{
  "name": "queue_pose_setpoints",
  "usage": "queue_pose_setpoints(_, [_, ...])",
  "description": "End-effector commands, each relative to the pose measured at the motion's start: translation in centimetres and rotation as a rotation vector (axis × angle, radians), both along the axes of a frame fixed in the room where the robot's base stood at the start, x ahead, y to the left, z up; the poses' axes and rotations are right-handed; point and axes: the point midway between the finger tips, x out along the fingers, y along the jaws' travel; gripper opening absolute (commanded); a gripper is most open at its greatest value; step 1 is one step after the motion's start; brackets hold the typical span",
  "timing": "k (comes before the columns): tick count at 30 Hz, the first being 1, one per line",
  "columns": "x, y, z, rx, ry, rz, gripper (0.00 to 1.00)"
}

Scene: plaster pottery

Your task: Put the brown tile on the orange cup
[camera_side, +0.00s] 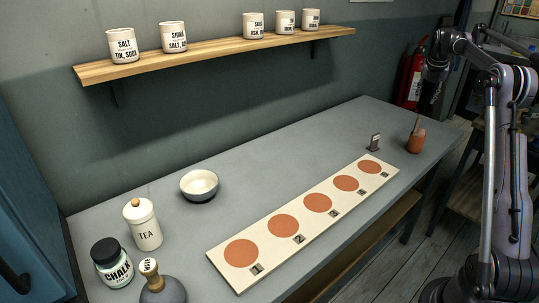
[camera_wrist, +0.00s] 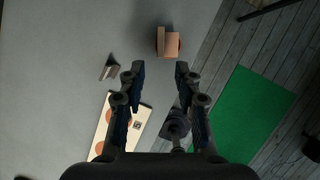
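The orange cup (camera_side: 415,144) stands on the far right part of the grey table. The brown tile (camera_side: 418,123) shows as a thin upright piece at the top of the cup; how it rests there is hard to tell. In the wrist view, the brown tile (camera_wrist: 169,42) covers most of the cup, with a bit of the orange cup (camera_wrist: 180,44) showing at its right. My gripper (camera_wrist: 154,68) is open, with nothing between its fingers, short of the tile in that view. In the side view its fingers are dark and small above the cup.
A cream board (camera_side: 325,212) with several orange discs and number tags lies along the front edge. A small card holder (camera_side: 375,142) stands left of the cup. A bowl (camera_side: 199,186) and jars are farther left. A green mat (camera_wrist: 245,113) lies on the floor.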

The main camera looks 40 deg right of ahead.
Motion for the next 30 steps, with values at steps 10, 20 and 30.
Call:
queue_pose_setpoints(10, [5.4,13.0,3.7,0.088,-0.226,-0.3,0.33])
queue_pose_setpoints(20, [5.9,30.4,4.9,0.307,-0.495,-0.734,0.33])
queue_pose_setpoints(30, [0.3,45.6,1.6,0.62,-0.662,-1.201,0.33])
